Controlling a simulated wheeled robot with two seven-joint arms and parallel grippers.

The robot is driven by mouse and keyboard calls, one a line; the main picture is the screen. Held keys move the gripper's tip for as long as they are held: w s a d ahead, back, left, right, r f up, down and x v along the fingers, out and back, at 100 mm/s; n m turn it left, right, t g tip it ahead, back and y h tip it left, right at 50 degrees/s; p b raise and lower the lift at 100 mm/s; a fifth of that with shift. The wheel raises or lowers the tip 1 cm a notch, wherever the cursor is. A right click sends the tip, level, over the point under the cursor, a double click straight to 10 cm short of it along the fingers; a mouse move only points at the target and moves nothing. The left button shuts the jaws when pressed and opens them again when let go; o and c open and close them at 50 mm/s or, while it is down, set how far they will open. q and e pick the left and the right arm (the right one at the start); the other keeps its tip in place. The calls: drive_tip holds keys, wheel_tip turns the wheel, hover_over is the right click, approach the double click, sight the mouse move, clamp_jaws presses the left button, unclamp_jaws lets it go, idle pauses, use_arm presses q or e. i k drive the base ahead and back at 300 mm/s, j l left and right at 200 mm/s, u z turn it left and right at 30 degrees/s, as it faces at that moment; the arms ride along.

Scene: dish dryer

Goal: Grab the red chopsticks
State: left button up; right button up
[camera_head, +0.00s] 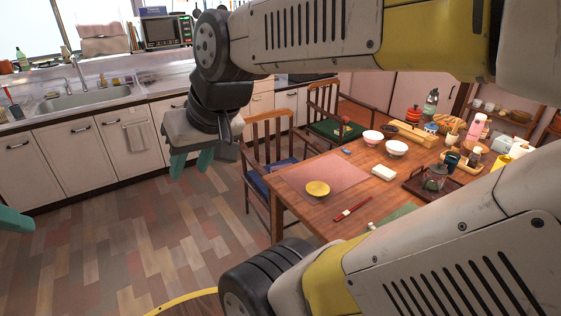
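The red chopsticks (352,209) lie on the wooden table near its front edge, to the right of a yellow bowl. They look like a thin red strip with a pale end. My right gripper (192,163) hangs over the floor, left of the table and well apart from the chopsticks. Its two teal fingertips are spread, with nothing between them. Of my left gripper (14,222), only a teal fingertip part shows at the left edge, so its opening is hidden.
The wooden table holds a pink placemat (305,176), the yellow bowl (317,189), a white block-like item (387,197), bowls and a dark tray (420,189). Chairs (270,140) stand at its left and far sides. A sink counter (100,97) lies behind. The floor at left is clear.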

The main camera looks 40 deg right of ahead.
sight(346, 212)
drive_tip(key=i+z, duration=0.55)
drive_tip(key=z, duration=0.15)
drive_tip(key=i+j+z, duration=0.1)
drive_tip(key=i+z, duration=0.4)
drive_tip(key=z, duration=0.25)
drive_tip(key=i+l+z, duration=0.1)
drive_tip(key=z, duration=0.3)
drive_tip(key=i+z, duration=0.15)
drive_tip(key=z, duration=0.25)
drive_tip(key=i+j+z, duration=0.1)
drive_tip(key=z, duration=0.3)
drive_tip(key=i+j+z, duration=0.1)
drive_tip(key=z, duration=0.3)
drive_tip(key=k, duration=0.05)
